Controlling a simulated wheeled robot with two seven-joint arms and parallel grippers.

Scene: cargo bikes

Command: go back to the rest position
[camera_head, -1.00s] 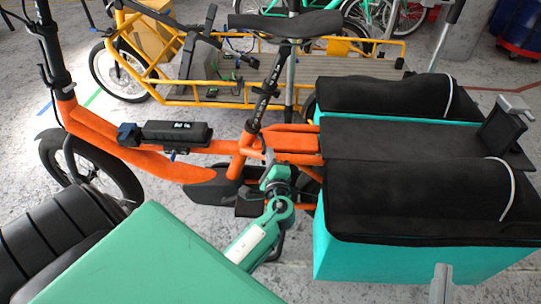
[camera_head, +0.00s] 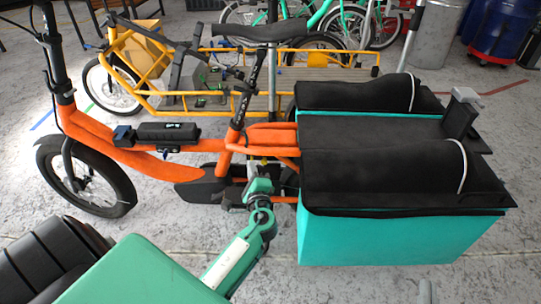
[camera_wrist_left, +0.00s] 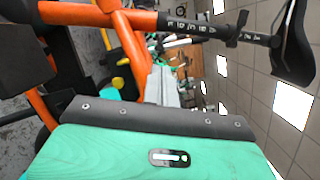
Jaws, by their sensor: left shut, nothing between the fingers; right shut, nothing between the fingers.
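My left arm reaches in from the lower left. Its gripper (camera_head: 252,170) is shut and empty, in front of the orange bike's (camera_head: 90,135) frame below the saddle and just left of the teal pannier. I cannot tell whether it touches the bike. In the left wrist view its pale grey fingers (camera_wrist_left: 164,86) are together, with the orange frame behind them.
The orange bike carries black-topped bags (camera_head: 400,180), a black saddle (camera_head: 247,33) and a battery (camera_head: 168,133). A yellow cargo bike (camera_head: 150,103) stands behind it. Blue (camera_head: 500,35) and grey bins (camera_head: 436,35) stand at the back right. Grey floor (camera_head: 510,250) is free at the lower right.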

